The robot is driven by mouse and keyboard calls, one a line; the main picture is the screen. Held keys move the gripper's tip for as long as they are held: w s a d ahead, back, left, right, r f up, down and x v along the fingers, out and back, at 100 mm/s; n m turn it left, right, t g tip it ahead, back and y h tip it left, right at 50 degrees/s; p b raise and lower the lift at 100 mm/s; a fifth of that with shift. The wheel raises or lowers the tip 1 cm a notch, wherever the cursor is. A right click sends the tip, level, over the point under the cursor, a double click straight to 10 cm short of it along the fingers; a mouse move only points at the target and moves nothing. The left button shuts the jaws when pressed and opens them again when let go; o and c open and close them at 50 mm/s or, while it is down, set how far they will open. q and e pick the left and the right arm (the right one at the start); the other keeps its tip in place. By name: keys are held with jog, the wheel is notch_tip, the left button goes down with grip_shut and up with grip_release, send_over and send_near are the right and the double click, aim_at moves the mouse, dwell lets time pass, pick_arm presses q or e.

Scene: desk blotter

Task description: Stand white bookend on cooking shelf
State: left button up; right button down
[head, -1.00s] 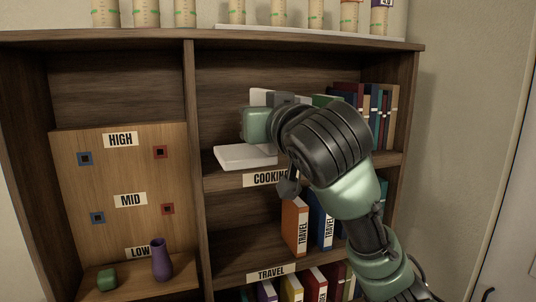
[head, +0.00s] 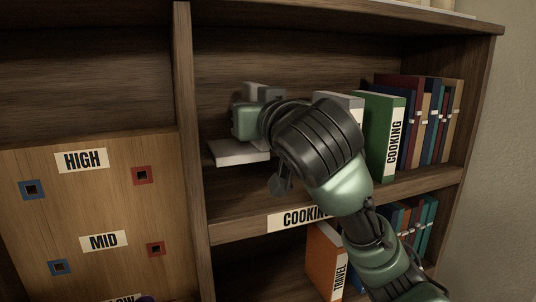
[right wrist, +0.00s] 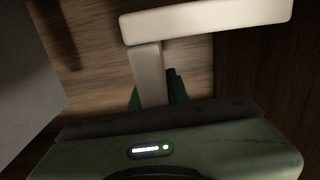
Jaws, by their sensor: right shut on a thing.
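The white bookend (head: 238,153) is in the cooking shelf (head: 229,223), in its left part near the upright divider. Its flat base points left below my right gripper (head: 256,97). In the right wrist view the bookend (right wrist: 205,20) shows a long white bar joined to a narrower upright part, with my right gripper's dark green fingers (right wrist: 158,93) on both sides of that part. The right gripper is shut on it. The base looks level; I cannot tell whether it touches the shelf board.
A grey book (head: 342,103) and a green COOKING book (head: 381,130) stand right of my right arm, with more books (head: 430,115) beyond. The divider (head: 183,120) is close on the left. An orange TRAVEL book (head: 324,262) stands on the shelf below.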

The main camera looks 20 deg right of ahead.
aim_at(252, 146)
jog(key=f, duration=0.3)
jog(key=shift+s+d, duration=0.1)
jog(key=shift+s, duration=0.15)
jog(key=f+p, duration=0.1)
jog(key=f, duration=0.3)
jog(key=shift+w, duration=0.2)
jog(key=shift+f, duration=0.2)
jog(key=c, duration=1.4)
grip_release()
pick_arm(q)
jog(key=shift+s+r, duration=0.3)
jog(key=shift+s, duration=0.25)
jog(key=shift+s+r, duration=0.3)
jog(key=shift+s, duration=0.2)
pick_arm(e)
jog(key=shift+o, duration=0.2)
jog(key=shift+s+r, duration=0.1)
